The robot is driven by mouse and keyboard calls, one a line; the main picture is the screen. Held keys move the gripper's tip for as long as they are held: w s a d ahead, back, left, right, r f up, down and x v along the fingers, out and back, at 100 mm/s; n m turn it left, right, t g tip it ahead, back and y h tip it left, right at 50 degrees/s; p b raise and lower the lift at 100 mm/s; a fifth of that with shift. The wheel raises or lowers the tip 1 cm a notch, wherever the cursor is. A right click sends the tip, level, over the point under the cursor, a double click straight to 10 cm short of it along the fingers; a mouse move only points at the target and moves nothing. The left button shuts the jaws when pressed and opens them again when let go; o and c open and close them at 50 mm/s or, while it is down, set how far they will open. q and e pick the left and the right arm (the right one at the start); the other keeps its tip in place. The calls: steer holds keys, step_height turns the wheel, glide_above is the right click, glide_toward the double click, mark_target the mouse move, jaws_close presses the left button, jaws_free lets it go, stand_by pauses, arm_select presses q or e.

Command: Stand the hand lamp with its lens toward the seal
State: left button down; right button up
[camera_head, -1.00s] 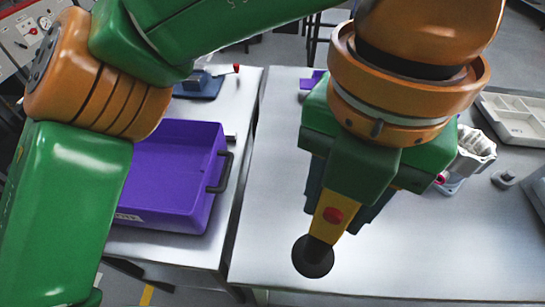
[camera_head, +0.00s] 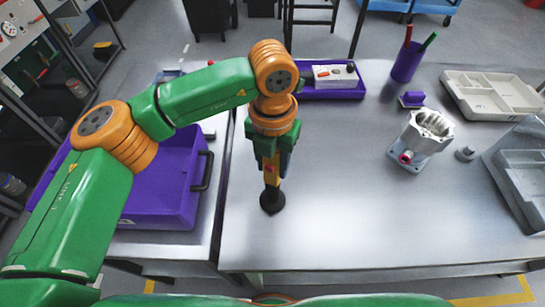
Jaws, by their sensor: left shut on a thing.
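The hand lamp (camera_head: 272,198) has a yellow body with a red button and a wide black round end. My left gripper (camera_head: 271,167) points down and is shut on its body, near the left edge of the right-hand table. The black end is lowest, close to the tabletop; I cannot tell whether it touches. The lens cannot be made out. A grey machined housing (camera_head: 430,133) stands to the right on a blue-grey base, with a pinkish-red ring, seemingly the seal (camera_head: 405,157), on its near left side. My right gripper is not in view.
The steel table (camera_head: 330,215) is clear between lamp and housing. A small grey part (camera_head: 465,154), grey trays (camera_head: 490,95), a purple block (camera_head: 412,99), a purple pen cup (camera_head: 407,62) and a purple tray (camera_head: 335,92) surround it. A purple bin (camera_head: 165,205) sits on the left table.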

arm_select(q)
steer(key=shift+f+b, duration=0.2)
steer(key=shift+b, duration=0.1)
steer(key=shift+c, duration=2.2)
jaws_free()
steer(key=shift+r, duration=0.1)
steer(key=shift+r+p, duration=0.4)
step_height(320, 180, up, 12)
steer(key=shift+f+b, duration=0.2)
steer(key=shift+b, duration=0.2)
